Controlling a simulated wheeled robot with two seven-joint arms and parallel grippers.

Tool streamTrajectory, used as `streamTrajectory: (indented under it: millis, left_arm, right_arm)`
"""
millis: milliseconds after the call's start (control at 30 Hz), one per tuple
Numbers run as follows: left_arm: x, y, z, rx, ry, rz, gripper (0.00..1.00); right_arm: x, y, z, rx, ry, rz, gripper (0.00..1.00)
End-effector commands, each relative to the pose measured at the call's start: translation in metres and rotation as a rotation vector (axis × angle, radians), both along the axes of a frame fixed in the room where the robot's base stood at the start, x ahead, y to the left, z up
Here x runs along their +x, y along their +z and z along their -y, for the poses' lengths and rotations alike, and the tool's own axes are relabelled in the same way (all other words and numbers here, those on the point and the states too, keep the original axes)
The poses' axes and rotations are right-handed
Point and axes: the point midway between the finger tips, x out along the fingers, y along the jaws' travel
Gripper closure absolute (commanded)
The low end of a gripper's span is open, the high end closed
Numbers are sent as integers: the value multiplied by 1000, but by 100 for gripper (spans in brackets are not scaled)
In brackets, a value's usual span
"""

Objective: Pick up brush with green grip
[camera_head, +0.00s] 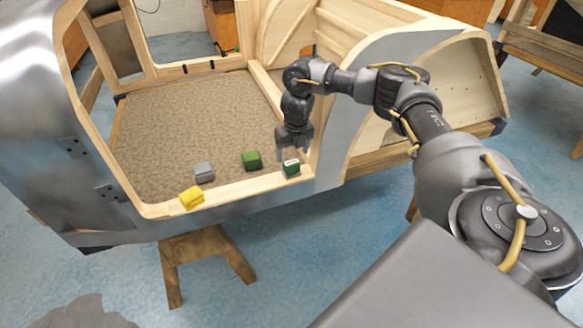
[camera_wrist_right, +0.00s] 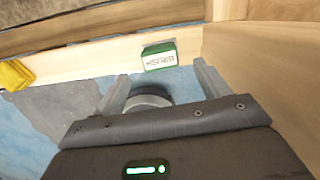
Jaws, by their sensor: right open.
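The brush with green grip appears as a small dark green block with a white top (camera_head: 291,168) on the wooden sill at the front of the door opening. In the right wrist view the green brush (camera_wrist_right: 159,57) shows a white label with dark lettering and lies just beyond my fingertips. My right gripper (camera_head: 293,153) points down just behind and above the brush. In the wrist view my right gripper (camera_wrist_right: 162,80) has its two fingers spread, with no brush between them. My left gripper is out of view.
The wooden wheel arch (camera_head: 345,125) rises close to the right of the gripper.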

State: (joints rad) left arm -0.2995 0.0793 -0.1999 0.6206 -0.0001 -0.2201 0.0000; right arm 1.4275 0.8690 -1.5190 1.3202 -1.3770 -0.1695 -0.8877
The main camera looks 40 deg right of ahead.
Motion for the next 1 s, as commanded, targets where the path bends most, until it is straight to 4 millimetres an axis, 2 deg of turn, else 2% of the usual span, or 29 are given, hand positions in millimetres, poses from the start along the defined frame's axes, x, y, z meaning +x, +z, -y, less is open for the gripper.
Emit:
streamTrajectory:
  millis: [300,467,633,900,933,1000]
  left_arm:
    - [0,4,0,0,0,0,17]
    - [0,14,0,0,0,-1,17]
    - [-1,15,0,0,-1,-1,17]
    - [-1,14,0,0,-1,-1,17]
    - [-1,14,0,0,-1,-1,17]
    - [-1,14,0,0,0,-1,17]
  right_arm:
    - [2,-13,0,0,-1,0,25]
    - [5,-36,1,-1,-1,-2,25]
    - [8,-56,2,-1,-1,0,25]
    - [9,-60,2,0,0,2,25]
    - [9,-60,2,0,0,2,27]
    - [9,-60,2,0,0,2,36]
